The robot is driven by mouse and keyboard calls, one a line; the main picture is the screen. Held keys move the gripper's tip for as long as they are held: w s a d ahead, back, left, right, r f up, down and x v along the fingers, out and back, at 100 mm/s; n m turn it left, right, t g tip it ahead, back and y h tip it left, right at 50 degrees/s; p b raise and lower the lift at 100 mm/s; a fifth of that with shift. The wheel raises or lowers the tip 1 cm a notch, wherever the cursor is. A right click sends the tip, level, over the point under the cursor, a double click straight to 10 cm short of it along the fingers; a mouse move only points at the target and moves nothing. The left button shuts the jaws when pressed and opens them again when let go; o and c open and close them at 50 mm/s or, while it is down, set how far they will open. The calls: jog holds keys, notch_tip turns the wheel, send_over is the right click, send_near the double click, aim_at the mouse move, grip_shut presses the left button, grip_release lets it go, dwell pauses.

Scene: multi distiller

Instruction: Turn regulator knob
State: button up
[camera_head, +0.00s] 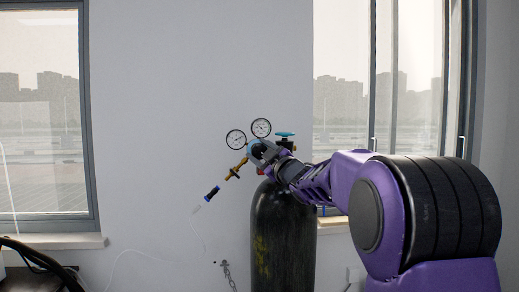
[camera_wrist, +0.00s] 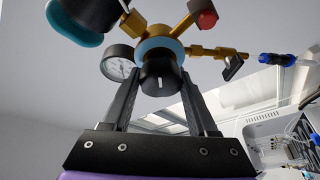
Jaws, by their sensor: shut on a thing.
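The brass regulator with two round gauges (camera_head: 236,139) sits on top of the dark gas cylinder (camera_head: 283,230). My gripper (camera_head: 262,150) reaches in from the right at the regulator's body. In the wrist view the black regulator knob (camera_wrist: 160,79), with a white mark and a light-blue ring behind it, sits between the fingertips of my gripper (camera_wrist: 160,88), which is shut on it. The white mark points roughly along the fingers. One gauge (camera_wrist: 118,64) shows beside the left finger. In the head view the knob is mostly hidden by my gripper.
A teal valve handwheel (camera_head: 285,134) stands just right of the gauges, close to my wrist. A brass outlet with a blue-black connector (camera_head: 212,193) and a thin tube hangs to the left. The wall is behind.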

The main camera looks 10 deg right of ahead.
jog(key=n+g+p, duration=0.1)
jog(key=n+p, duration=0.1)
jog(key=n, duration=0.1)
jog(key=n+g+p, duration=0.1)
jog(key=n+p, duration=0.1)
jog(key=n, duration=0.1)
jog(key=shift+r+n+g+p, duration=0.15)
jog(key=shift+n+g+p, duration=0.15)
jog(key=shift+n+p, duration=0.1)
jog(key=shift+a+n+g+p, duration=0.1)
jog(key=shift+n+g+p, duration=0.4)
jog(key=shift+n+p, duration=0.65)
jog(key=shift+f+n+h+p, duration=0.25)
jog(key=shift+n+h+p, duration=0.1)
jog(key=shift+n, duration=0.2)
jog(key=shift+f+g, duration=0.1)
jog(key=shift+g, duration=0.2)
jog(key=o, duration=1.4)
jog(key=shift+c, duration=0.2)
jog(key=shift+s, duration=0.1)
